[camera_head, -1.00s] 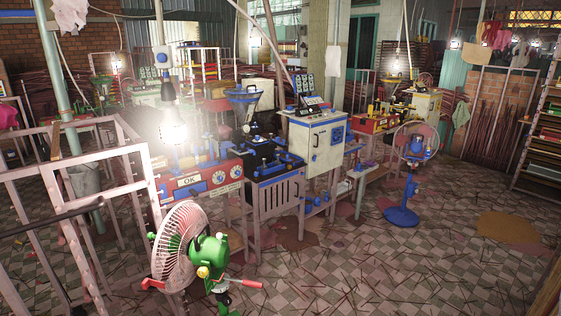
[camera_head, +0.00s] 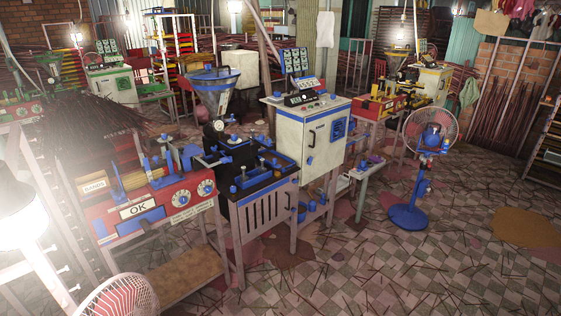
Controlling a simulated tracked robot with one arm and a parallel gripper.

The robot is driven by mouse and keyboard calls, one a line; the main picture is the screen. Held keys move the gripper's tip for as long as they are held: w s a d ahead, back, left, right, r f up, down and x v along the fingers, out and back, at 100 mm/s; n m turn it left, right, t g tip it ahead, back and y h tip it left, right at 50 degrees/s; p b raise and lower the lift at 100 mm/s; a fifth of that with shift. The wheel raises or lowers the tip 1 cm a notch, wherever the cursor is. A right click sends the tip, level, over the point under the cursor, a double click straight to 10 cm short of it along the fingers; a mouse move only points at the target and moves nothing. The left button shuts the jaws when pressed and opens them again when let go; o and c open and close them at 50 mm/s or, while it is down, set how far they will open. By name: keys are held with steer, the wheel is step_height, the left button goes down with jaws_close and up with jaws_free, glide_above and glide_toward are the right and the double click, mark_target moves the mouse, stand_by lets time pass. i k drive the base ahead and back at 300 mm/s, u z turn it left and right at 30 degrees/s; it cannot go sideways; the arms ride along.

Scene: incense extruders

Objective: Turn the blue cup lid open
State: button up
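A funnel-shaped hopper with a wide blue rim (camera_head: 215,77) stands above the blue-and-black extruder (camera_head: 268,200), left of the middle. It may be the blue cup, but I cannot tell at this distance. I cannot make out a separate lid or whether it is open. A round gauge (camera_head: 218,126) sits just below the hopper. Small blue knobs and parts cover the top of the extruder. My gripper does not show in this view.
A red machine marked OK (camera_head: 150,211) stands to the left. A white cabinet with a control panel (camera_head: 308,140) stands right of the extruder. A blue standing fan (camera_head: 408,217) is further right. A bright lamp (camera_head: 18,210) and a fan top (camera_head: 115,298) are close at lower left. Stick-strewn floor (camera_head: 370,280) is open in front.

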mark_target(275, 160)
steer(key=u, duration=0.05)
steer(key=i, duration=0.7)
steer(key=z, duration=1.9)
steer(key=i, duration=1.15)
steer(key=u, duration=2.2)
